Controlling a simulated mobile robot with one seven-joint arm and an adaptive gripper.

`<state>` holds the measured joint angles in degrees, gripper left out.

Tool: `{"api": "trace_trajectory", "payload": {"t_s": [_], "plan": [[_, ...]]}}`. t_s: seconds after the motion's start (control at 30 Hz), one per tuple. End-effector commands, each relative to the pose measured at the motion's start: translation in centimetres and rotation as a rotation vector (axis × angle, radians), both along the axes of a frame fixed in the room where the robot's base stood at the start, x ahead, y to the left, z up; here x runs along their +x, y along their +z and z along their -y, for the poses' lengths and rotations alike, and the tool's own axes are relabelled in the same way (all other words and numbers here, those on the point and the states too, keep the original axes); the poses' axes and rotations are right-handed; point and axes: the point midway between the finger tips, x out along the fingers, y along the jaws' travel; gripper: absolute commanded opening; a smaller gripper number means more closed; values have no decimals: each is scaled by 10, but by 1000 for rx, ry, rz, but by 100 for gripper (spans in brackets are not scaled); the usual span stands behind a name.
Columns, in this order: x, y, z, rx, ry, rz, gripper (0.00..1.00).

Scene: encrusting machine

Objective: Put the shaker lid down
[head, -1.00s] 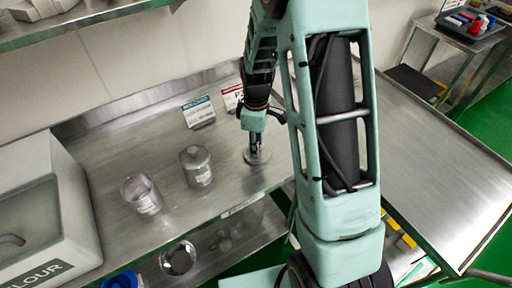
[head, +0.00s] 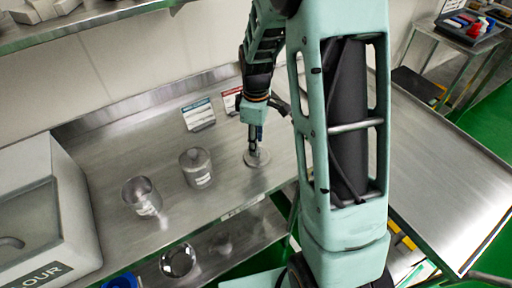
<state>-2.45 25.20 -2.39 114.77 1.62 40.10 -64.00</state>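The shaker lid (head: 257,159) is a round, flat metal disc. It is at the tabletop, right of the metal containers; whether it touches the surface or is just above it, I cannot tell. My gripper (head: 254,147) points down over the middle of the lid. Its fingers look close together on the lid's small knob, which they mostly hide. An open metal shaker (head: 141,196) with a pale label stands upright at the left.
Two small sign cards, one blue-topped (head: 198,115) and one red-topped (head: 232,101), stand behind the lid. A grey machine (head: 40,205) fills the left end of the steel table (head: 110,140). A lower shelf (head: 215,246) holds a shiny round bowl (head: 178,261). Bare steel surrounds the lid.

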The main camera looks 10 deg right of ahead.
Motion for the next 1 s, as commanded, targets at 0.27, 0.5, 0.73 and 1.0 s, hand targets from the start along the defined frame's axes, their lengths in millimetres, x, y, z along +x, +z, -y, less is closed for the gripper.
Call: {"api": "trace_trajectory", "payload": {"t_s": [0.27, 0.5, 0.73, 1.0], "plan": [[1, 61, 1, 0, -2, 6, 35], [1, 83, 0, 0, -2, 1, 35], [0, 85, 0, 0, -1, 0, 35], [1, 85, 0, 0, -1, 1, 35]]}}
